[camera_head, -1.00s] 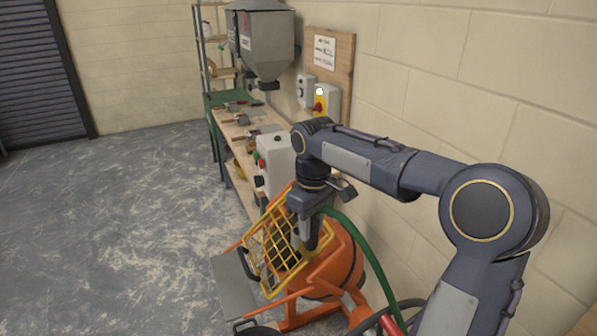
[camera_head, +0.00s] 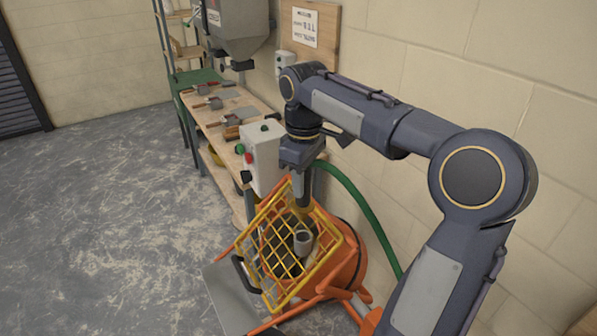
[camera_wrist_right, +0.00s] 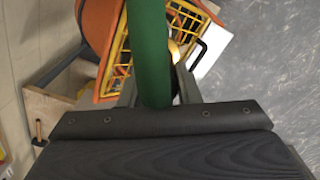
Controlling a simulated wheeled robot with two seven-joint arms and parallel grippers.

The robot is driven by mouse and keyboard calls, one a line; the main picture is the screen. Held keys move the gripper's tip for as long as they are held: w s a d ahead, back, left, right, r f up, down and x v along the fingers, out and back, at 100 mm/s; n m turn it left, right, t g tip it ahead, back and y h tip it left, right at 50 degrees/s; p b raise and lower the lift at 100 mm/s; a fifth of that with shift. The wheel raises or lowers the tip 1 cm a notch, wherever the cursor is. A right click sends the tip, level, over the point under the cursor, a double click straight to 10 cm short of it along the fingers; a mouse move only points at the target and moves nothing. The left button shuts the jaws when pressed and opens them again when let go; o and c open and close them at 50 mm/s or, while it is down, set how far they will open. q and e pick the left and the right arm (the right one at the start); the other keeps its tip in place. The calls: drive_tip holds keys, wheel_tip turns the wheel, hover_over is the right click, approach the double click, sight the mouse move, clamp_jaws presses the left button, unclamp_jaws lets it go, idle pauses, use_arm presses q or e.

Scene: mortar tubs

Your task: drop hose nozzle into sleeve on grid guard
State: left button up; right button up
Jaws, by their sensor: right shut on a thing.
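My right gripper (camera_head: 302,200) is shut on the hose nozzle (camera_head: 301,209), a small brass-yellow piece at the end of the green hose (camera_head: 352,197). The gripper points down over the upper part of the yellow grid guard (camera_head: 330,237). The grey sleeve (camera_head: 303,242), an open-topped tube, stands on the guard just below the nozzle in the head view; a gap shows between them. In the right wrist view the hose (camera_wrist_right: 150,45) runs between the fingers (camera_wrist_right: 158,92) and hides most of the nozzle and the sleeve. My left gripper is not in view.
The orange mixer drum (camera_head: 346,262) sits under the guard, close to the wall. A grey control box (camera_head: 262,155) and a wooden bench (camera_head: 214,122) with trowels stand behind. A black handle (camera_head: 243,272) sticks out at the guard's left. The floor at left is clear.

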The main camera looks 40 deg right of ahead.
sight(304, 218)
wheel_tip(304, 218, down, 3)
drive_tip(key=shift+f+b, duration=0.2)
drive_tip(key=shift+b, duration=0.35)
drive_tip(key=shift+f+b, duration=0.55)
drive_tip(key=shift+f, duration=0.25)
drive_tip(key=shift+s+f, duration=0.1)
drive_tip(key=shift+f, duration=0.25)
drive_tip(key=shift+f, duration=0.2)
idle(0.5)
drive_tip(key=shift+f+b, duration=0.7)
drive_tip(key=shift+f, duration=0.2)
drive_tip(key=shift+f, duration=0.2)
drive_tip(key=shift+f+b, duration=0.4)
drive_tip(key=shift+f, duration=0.1)
idle(0.3)
